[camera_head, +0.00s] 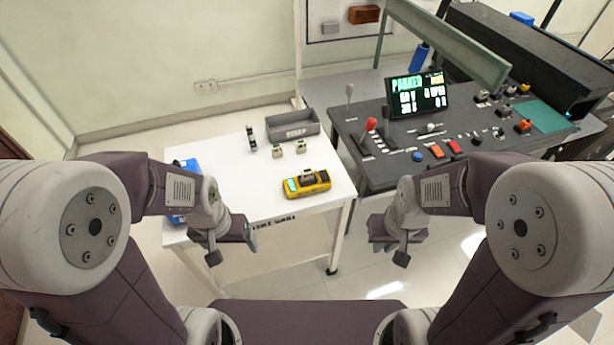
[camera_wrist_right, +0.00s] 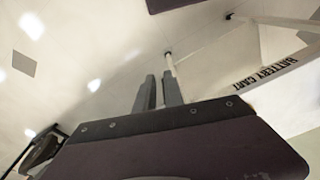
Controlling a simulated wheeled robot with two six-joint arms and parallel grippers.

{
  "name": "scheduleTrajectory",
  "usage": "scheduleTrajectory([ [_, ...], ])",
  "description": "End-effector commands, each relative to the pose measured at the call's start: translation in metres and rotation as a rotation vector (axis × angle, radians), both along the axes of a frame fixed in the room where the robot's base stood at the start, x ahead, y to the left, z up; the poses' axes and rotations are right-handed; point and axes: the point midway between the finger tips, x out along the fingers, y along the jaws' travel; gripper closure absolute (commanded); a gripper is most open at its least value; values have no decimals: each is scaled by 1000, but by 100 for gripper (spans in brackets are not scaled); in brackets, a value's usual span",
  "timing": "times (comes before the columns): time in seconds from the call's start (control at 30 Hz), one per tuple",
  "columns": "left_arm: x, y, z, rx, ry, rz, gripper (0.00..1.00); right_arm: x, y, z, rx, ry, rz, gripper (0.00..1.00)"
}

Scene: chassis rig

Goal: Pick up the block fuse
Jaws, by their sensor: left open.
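Several small parts stand on the white table (camera_head: 225,165). One is dark and upright (camera_head: 251,138); two are pale, greenish small blocks, a left one (camera_head: 277,151) and a right one (camera_head: 301,147). They are too small for me to tell which is the block fuse. My left gripper (camera_head: 222,252) is open and empty at the table's front edge, nearer me than the parts. My right gripper (camera_head: 394,252) is empty, beyond the table's right side, over the floor. In the right wrist view its two grey fingers (camera_wrist_right: 159,90) show a narrow gap with nothing between them.
A yellow meter (camera_head: 307,184) lies near the table's front right. A grey tray (camera_head: 293,126) stands at the back, and a blue item (camera_head: 185,167) at the left edge. A dark control console (camera_head: 400,165) with levers and a lit screen (camera_head: 417,94) is on the right.

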Motion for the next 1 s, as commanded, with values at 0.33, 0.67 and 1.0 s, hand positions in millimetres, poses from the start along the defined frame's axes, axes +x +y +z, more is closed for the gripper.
scheduleTrajectory([
  [0.33,0,0,-53,0,0,0,18,138,24,20,-3,-632,82,40],
  [0.67,0,0,-177,0,0,0,18,176,114,2,89,-1058,210,40],
  [1.0,0,0,-199,0,0,0,18,164,151,-13,146,-1069,290,40],
])
